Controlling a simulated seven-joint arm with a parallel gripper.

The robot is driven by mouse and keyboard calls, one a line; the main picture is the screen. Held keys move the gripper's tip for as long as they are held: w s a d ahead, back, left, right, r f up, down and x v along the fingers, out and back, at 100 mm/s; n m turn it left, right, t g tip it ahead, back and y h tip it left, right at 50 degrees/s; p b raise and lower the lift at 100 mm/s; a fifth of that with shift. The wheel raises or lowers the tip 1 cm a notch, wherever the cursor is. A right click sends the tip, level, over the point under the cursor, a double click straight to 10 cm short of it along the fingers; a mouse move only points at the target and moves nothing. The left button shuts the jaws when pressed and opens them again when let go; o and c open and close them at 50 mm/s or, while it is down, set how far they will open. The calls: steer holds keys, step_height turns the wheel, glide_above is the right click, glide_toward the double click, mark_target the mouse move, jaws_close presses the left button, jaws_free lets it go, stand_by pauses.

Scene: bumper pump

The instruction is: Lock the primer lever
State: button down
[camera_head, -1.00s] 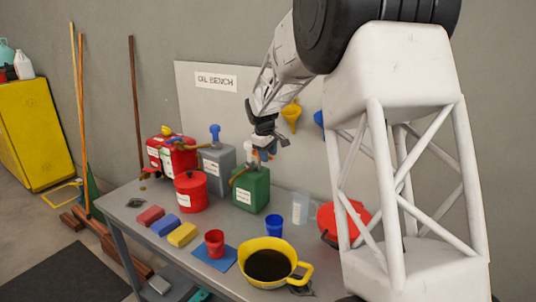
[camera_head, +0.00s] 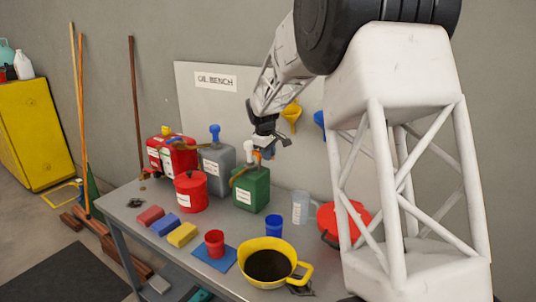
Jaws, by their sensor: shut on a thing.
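The green can (camera_head: 251,190) stands at the back middle of the bench. A white knob (camera_head: 249,147) rises from its top and a brown spout reaches to the left. A small orange part (camera_head: 257,155), which looks like the primer lever, shows at the can's top right. My gripper (camera_head: 266,152) is over that corner of the can, pointing down, and appears shut on this orange part. The fingertips are small and partly hidden, so the exact grip is unclear. I cannot tell whether the lever is locked.
A grey can (camera_head: 216,172) with a blue knob and a red can (camera_head: 170,158) stand to the left. A red pot (camera_head: 190,192), coloured blocks, a red cup, a blue cup (camera_head: 274,226), a clear jug (camera_head: 300,207) and a yellow pan (camera_head: 300,273) are nearby on the bench.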

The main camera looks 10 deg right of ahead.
steer(key=shift+w+d+n, duration=0.1)
steer(key=shift+w+n, duration=0.05)
steer(key=shift+n, duration=0.25)
steer(key=c, duration=1.1)
jaws_free()
step_height(320, 180, up, 8)
steer(key=s+a, duration=0.1)
steer(key=shift+f, duration=0.15)
steer(key=shift+s, duration=0.1)
